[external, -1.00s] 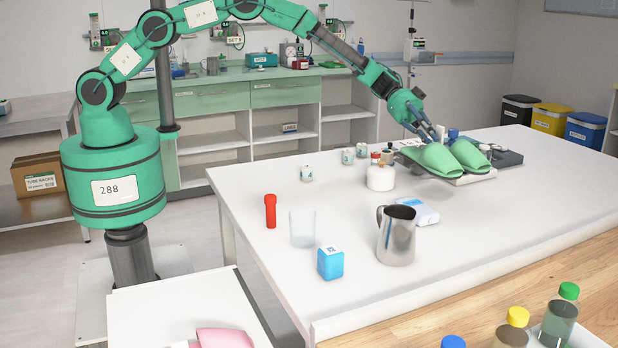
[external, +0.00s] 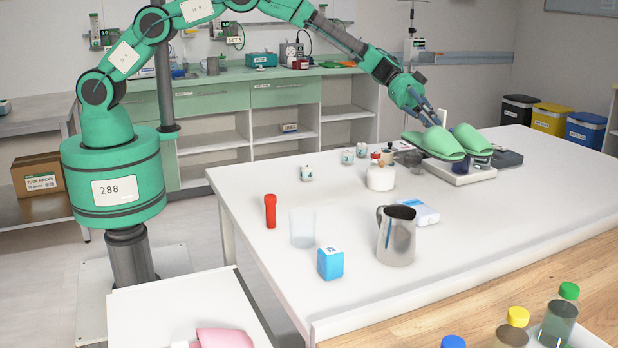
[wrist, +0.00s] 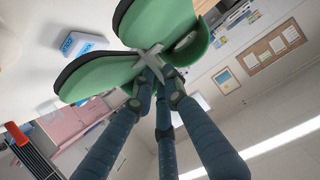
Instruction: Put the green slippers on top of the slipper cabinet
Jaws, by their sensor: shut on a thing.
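The pair of green slippers (external: 443,143) is in my gripper (external: 436,120), above the far right part of the white table. They look joined side by side, and in the wrist view the slippers (wrist: 105,78) show dark soles. My gripper's fingers (wrist: 152,62) are closed on them near the middle of the pair. A white tray-like base with small items stands beneath the slippers, which look apart from it. I cannot pick out the slipper cabinet for certain in either view.
On the white table (external: 480,235) are a metal jug (external: 397,238), a white jar (external: 380,177), a blue box (external: 330,263), a clear beaker (external: 302,228) and a red tube (external: 270,211). Bins (external: 551,118) stand behind. The table's right side is clear.

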